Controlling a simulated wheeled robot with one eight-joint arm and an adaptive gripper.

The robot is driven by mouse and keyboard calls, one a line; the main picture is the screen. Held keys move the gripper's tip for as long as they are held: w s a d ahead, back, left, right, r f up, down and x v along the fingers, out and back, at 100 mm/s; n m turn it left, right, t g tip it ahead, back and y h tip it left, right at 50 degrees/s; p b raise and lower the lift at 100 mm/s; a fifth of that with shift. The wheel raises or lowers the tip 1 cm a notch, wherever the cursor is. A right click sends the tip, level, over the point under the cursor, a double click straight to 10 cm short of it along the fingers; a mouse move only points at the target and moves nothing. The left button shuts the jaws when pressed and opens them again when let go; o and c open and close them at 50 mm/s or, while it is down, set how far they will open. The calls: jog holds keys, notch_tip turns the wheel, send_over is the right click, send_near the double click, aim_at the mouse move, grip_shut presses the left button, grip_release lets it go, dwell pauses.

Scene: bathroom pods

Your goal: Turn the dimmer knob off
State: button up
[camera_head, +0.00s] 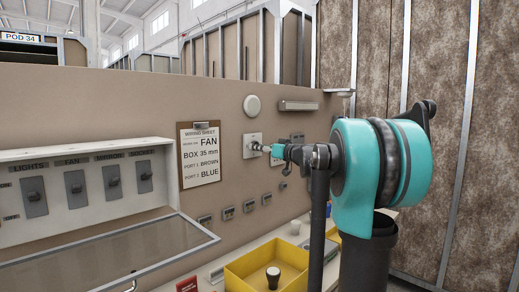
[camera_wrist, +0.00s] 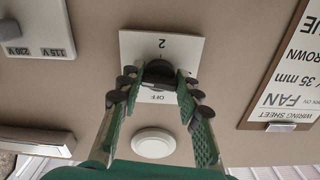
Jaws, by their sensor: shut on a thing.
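The dimmer is a white square plate (camera_head: 250,139) on the beige wall, right of the clipboard; it also shows in the wrist view (camera_wrist: 188,45), upside down, with the marks "2" and "OFF". Its dark round knob (camera_wrist: 160,70) sits mid-plate between the fingers. My gripper (camera_head: 265,148) reaches the plate from the right, and in the wrist view (camera_wrist: 160,82) its green fingers are shut on the knob from both sides. The fingers hide the knob's sides and part of the plate. I cannot tell where the knob points.
A clipboard (camera_head: 200,156) hangs left of the dimmer. A round white disc (camera_head: 252,105) is above it. A 115/230 V switch plate (camera_wrist: 38,25) is beside it.

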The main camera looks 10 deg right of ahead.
jog(key=shift+w+d+r+n, duration=0.1)
jog(key=shift+n, duration=4.4)
jog(key=shift+d+n, duration=0.1)
jog(key=shift+n, duration=4.4)
jog(key=o, duration=1.2)
jog(key=shift+c, duration=0.2)
jog(key=v, duration=1.2)
